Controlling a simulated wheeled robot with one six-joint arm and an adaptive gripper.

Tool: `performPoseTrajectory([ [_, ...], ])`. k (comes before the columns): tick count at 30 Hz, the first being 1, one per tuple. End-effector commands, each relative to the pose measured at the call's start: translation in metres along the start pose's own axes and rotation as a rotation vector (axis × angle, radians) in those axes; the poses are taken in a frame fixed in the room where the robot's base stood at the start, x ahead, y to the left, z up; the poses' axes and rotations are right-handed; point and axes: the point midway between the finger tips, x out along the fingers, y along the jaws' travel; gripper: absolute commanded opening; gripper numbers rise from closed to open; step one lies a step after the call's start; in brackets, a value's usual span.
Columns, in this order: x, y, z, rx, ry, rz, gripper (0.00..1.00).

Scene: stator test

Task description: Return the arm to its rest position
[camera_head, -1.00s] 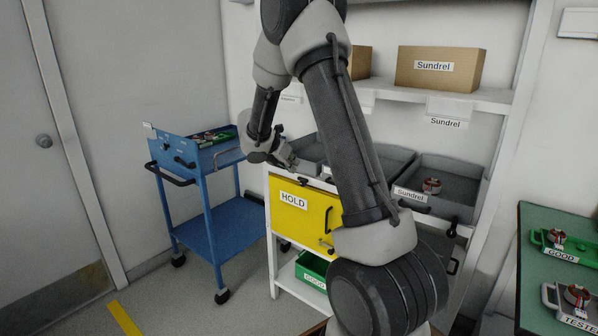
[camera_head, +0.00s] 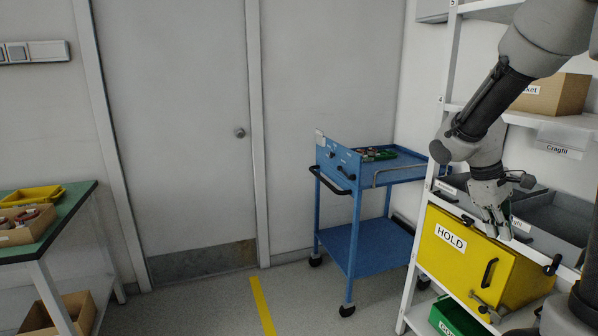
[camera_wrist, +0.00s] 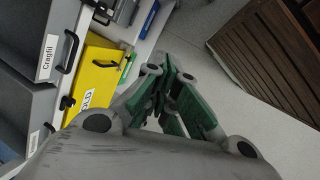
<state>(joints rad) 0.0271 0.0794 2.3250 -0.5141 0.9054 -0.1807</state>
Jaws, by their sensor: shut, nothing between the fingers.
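My gripper (camera_head: 497,226) hangs from my arm at the right of the head view, in front of the shelf and over or near the yellow HOLD box (camera_head: 479,262). Its fingers point down and are close together. In the wrist view my gripper (camera_wrist: 165,82) shows its green-padded fingers shut with nothing between them. Below the fingers in that view I see grey floor. I cannot tell whether the gripper touches the box. The middle of my arm is bent, and its upper part leaves the head view at the top right.
A blue cart (camera_head: 365,246) stands left of the shelf (camera_head: 421,275). Grey bins (camera_head: 552,218) sit above the HOLD box. A green table (camera_head: 62,216) is at the far left. A brown slatted thing (camera_wrist: 265,45) shows in the wrist view. Floor before the door is clear.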

Motion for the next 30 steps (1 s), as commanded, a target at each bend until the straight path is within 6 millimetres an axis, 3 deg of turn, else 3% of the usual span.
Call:
performPoseTrajectory([
  [3,-0.028,-0.041,0.039,0.237,0.095,-0.102,0.00],
  [6,-0.047,-0.077,0.066,0.400,0.185,-0.194,0.00],
  [12,-0.079,-0.124,0.100,0.548,0.391,-0.304,0.00],
  [20,-0.107,-0.127,0.119,0.572,0.556,-0.270,0.00],
  [30,-0.109,-0.126,0.120,0.570,0.567,-0.266,0.00],
])
